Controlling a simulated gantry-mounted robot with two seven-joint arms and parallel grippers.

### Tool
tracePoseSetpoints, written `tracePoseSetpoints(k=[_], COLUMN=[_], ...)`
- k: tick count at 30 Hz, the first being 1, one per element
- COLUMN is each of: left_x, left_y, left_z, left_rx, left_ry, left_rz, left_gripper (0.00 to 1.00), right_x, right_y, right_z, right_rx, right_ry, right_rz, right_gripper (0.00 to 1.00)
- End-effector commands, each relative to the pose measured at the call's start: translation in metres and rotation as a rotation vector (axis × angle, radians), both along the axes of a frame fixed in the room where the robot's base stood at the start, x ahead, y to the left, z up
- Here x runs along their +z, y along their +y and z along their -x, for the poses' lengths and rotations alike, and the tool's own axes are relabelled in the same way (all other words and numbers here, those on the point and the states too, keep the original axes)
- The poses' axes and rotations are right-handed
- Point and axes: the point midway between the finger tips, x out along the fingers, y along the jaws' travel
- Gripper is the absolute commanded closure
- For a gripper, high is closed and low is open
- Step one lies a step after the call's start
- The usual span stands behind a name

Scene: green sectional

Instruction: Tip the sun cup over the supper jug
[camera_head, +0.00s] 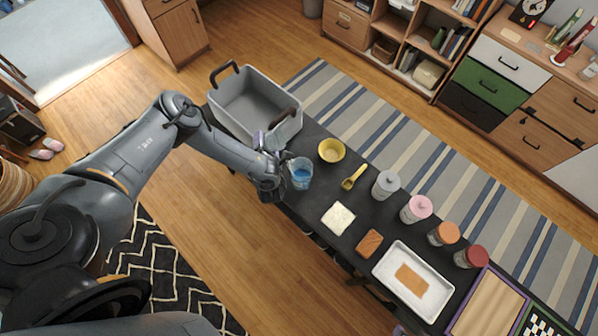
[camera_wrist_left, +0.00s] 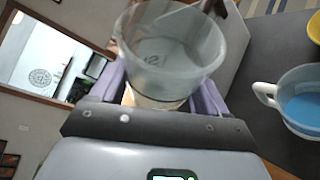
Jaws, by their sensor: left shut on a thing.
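My left gripper (camera_wrist_left: 165,95) is shut on a translucent, pale cup (camera_wrist_left: 170,55), with its purple fingers on either side. Faint dark print shows on the cup, too blurred to read as a sun. In the head view my left gripper (camera_head: 270,150) is over the table's near edge, and the cup (camera_head: 274,140) is small and partly hidden there. A jug with a pale handle and a blue inside (camera_head: 299,172) stands upright just right of the gripper, apart from the held cup. It also shows in the left wrist view (camera_wrist_left: 300,100). My right gripper is out of view.
A grey bin with dark handles (camera_head: 225,108) stands behind the gripper. The dark table (camera_head: 300,215) also holds a yellow bowl (camera_head: 331,150), a yellow scoop (camera_head: 353,177), several lidded jars, a white square (camera_head: 338,218), a brown block (camera_head: 369,243) and a white tray (camera_head: 385,275).

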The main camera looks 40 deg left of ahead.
Motion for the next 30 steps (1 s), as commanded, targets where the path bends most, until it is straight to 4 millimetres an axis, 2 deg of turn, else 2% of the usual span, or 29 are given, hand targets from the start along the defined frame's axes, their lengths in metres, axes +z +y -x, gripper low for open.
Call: tracePoseSetpoints(k=[6,17,30], left_x=[0.0094,0.0097,0.0096], left_y=[0.0073,0.0074,0.0059], left_z=[0.0043,0.0045,0.0038], left_rx=[-0.001,-0.002,-0.006], left_ry=[-0.08,-0.097,-0.321], left_rz=[0.129,0.153,0.515], left_gripper=[0.58,0.59,0.59], right_x=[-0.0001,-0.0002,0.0], right_y=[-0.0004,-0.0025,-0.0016], right_z=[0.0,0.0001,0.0], right_rx=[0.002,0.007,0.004], right_ry=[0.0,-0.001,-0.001], right_rz=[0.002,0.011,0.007], right_gripper=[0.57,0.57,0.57])
